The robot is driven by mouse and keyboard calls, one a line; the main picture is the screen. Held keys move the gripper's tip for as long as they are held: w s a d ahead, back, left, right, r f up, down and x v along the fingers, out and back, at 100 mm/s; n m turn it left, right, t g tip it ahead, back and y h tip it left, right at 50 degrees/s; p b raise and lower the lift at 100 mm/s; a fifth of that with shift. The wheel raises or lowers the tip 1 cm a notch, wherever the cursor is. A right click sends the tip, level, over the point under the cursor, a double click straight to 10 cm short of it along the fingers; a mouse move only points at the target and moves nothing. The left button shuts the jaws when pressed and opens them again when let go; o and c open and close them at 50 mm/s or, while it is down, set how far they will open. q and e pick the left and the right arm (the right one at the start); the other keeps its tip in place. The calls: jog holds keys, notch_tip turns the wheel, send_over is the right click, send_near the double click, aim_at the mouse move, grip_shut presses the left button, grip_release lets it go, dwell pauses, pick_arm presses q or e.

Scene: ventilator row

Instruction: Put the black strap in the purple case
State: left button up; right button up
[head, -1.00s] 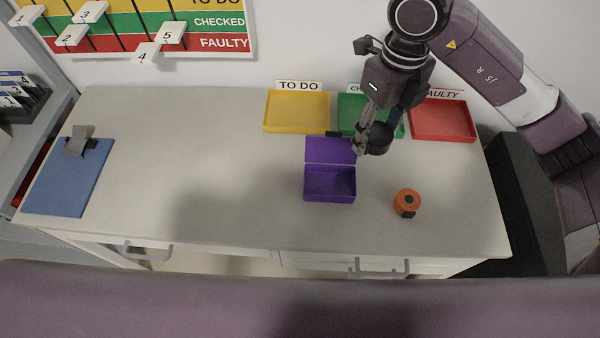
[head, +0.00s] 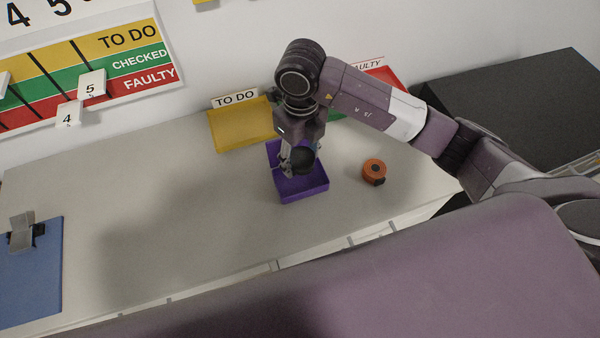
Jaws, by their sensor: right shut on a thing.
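The open purple case (head: 308,191) stands on the table, its lid raised at the back. My right gripper (head: 288,164) points down over the case and is shut on the black strap (head: 303,161), a dark rounded bundle. The strap shows in front of the case's inside; I cannot tell whether it touches the case floor. The gripper and strap hide part of the lid and the inside. My left gripper is not in view.
An orange roll (head: 374,170) with a black part lies right of the case. A yellow tray (head: 232,128), a mostly hidden green tray (head: 337,116) and a red tray (head: 387,78) stand behind. A blue clipboard (head: 30,275) lies far left. The table between is clear.

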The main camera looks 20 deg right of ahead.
aim_at(300, 183)
notch_tip(300, 183, down, 4)
jog(key=shift+p, duration=0.3)
notch_tip(300, 183, down, 4)
jog(key=shift+f+p, duration=0.1)
jog(key=shift+p, duration=0.3)
jog(key=shift+f, duration=0.2)
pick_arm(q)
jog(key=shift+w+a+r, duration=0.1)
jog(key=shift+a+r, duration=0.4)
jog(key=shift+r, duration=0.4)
pick_arm(e)
jog(key=shift+f, duration=0.2)
jog(key=o, duration=1.2)
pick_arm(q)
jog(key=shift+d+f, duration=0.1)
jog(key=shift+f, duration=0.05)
pick_arm(e)
jog(key=shift+r, duration=0.2)
